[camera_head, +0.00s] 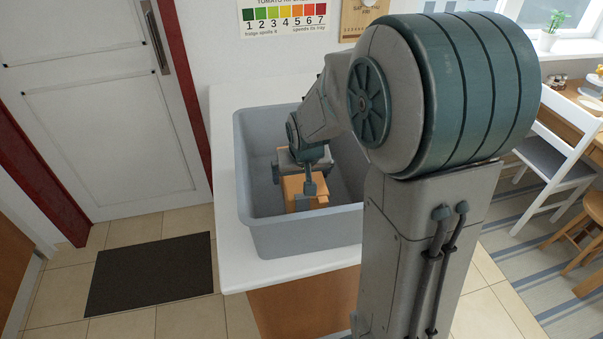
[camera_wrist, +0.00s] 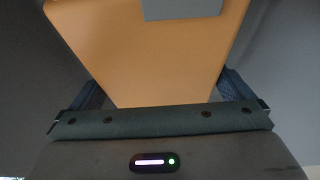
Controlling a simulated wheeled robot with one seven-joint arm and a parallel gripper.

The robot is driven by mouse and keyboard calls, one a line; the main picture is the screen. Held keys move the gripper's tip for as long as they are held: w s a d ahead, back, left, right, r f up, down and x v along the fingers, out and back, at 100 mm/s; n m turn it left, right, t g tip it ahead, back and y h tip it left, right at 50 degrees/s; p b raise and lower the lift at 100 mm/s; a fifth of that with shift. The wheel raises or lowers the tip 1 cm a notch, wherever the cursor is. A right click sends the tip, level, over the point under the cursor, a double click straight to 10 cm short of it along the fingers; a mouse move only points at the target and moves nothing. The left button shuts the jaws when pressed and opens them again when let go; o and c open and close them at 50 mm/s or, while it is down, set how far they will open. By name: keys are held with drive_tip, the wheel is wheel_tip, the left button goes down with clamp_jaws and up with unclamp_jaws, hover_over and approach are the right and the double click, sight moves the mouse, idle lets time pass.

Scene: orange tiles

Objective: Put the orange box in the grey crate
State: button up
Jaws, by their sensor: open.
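The grey crate (camera_head: 300,236) stands on a white counter, its open top facing up. The orange box (camera_head: 293,187) is inside the crate, low between its walls. My gripper (camera_head: 308,192) reaches down into the crate at the box, with its jaws open. In the wrist view the orange box (camera_wrist: 150,55) fills the middle, close in front of my gripper, with a finger (camera_wrist: 238,88) showing at its right side. A grey patch shows on the box's face. Whether the fingers touch the box, and whether it rests on the crate floor, I cannot tell.
The white counter (camera_head: 229,215) has a narrow free strip left of the crate. A white door (camera_head: 105,130) and a dark mat (camera_head: 150,274) are at the left. A white chair (camera_head: 553,145) and a wooden stool (camera_head: 590,212) stand at the right.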

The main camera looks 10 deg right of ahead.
drive_tip(key=v, duration=1.2)
